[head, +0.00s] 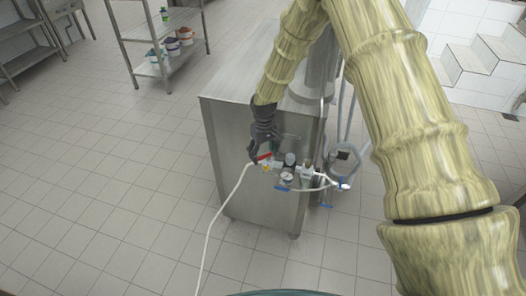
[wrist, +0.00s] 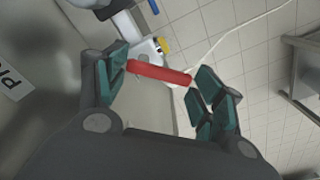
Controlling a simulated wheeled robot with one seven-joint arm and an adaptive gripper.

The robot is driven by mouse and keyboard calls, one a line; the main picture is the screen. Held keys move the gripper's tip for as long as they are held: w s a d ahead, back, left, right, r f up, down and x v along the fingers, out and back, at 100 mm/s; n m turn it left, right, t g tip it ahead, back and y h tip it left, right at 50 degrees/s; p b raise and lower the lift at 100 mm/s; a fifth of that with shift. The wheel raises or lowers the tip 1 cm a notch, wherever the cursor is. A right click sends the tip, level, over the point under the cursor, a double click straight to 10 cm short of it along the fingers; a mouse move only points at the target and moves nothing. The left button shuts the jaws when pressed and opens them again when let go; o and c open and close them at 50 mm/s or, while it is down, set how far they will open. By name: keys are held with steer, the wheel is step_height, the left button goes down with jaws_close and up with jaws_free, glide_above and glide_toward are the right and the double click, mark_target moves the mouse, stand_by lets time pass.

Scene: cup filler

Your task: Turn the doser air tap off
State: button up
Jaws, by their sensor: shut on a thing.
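The doser air tap's red lever (wrist: 160,72) lies between the green pads of my gripper (wrist: 158,88) in the wrist view. Its left end meets the left pad and its right end meets the right finger's pads. In the head view my gripper (head: 264,152) is at the side of the steel machine (head: 262,195), and part of the red lever (head: 263,157) shows just below the fingers. A yellow part (wrist: 163,45) and white-grey fitting sit behind the lever. The lever's exact angle to its pipe is hard to tell.
Right of the tap are a gauge (head: 287,177), fittings and blue valve handles (head: 306,204). A white hose (head: 222,212) runs from the tap to the floor. A shelf rack (head: 165,45) stands at the back left. The tiled floor at left is clear.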

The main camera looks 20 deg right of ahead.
steer(key=n, duration=0.3)
steer(key=shift+s+d+n, duration=0.1)
steer(key=shift+s+n, duration=0.2)
steer(key=n, duration=0.3)
steer(key=n+p, duration=0.1)
steer(key=shift+s+d+n, duration=0.3)
steer(key=shift+s+n, duration=0.05)
steer(key=shift+n, duration=0.05)
steer(key=o, duration=1)
step_height(320, 180, up, 12)
stand_by(0.3)
stand_by(0.4)
